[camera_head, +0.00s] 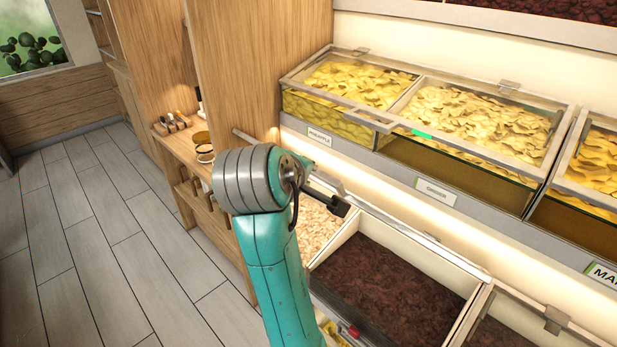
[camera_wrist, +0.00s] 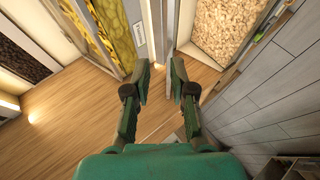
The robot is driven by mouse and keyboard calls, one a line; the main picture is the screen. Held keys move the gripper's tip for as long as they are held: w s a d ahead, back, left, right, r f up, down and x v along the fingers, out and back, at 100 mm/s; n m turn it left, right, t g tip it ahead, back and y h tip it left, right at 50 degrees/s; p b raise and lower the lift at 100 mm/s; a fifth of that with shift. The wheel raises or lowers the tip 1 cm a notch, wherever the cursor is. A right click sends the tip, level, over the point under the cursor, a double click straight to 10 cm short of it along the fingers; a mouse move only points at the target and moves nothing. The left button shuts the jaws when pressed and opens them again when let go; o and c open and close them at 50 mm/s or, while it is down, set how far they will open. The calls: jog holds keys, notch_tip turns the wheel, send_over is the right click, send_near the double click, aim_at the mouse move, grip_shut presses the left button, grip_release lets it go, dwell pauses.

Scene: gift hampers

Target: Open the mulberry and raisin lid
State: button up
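The lower row holds a bin of pale chopped pieces (camera_head: 316,226) and a bin of dark, raisin-like fruit (camera_head: 395,287). No lower label is readable, so I cannot tell which is mulberry and raisin. A grey rail with lid fittings (camera_head: 431,238) runs along their back edge; whether a clear lid covers the dark bin is unclear. My gripper (camera_head: 342,206) is over the pale bin's back right area, partly hidden by my arm. In the wrist view my gripper (camera_wrist: 160,78) is open and empty, with a pale upright edge beyond its fingers. The pale pieces (camera_wrist: 227,32) show to its right.
Upper bins with clear lids stand behind, labelled pineapple (camera_head: 319,137) and ginger (camera_head: 436,192). A wooden cabinet (camera_head: 255,60) rises at the left of the bins. A side shelf holds small jars (camera_head: 204,150). The plank floor (camera_head: 110,230) at left is clear.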

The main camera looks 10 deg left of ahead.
jog(key=d+f+t, duration=0.1)
jog(key=w+d+f+t+h, duration=0.1)
jog(key=f, duration=0.1)
jog(key=d+f+t, duration=0.1)
jog(key=d, duration=0.1)
jog(key=shift+w+f+h, duration=0.15)
jog(key=shift+w+h, duration=0.1)
jog(key=shift+h, duration=0.15)
grip_shut()
jog(key=s+f+n+t+y, duration=0.8)
jog(key=s+f+n, duration=0.15)
jog(key=n, duration=0.25)
send_near(325, 181)
jog(key=a+x, duration=0.1)
jog(key=x, duration=0.4)
jog(key=shift+w+d+r, duration=0.35)
jog(key=shift+w+d, duration=0.05)
jog(key=shift+w, duration=0.05)
jog(key=shift+w+r+g, duration=0.1)
jog(key=shift+r+g, duration=0.05)
jog(key=shift+g, duration=0.15)
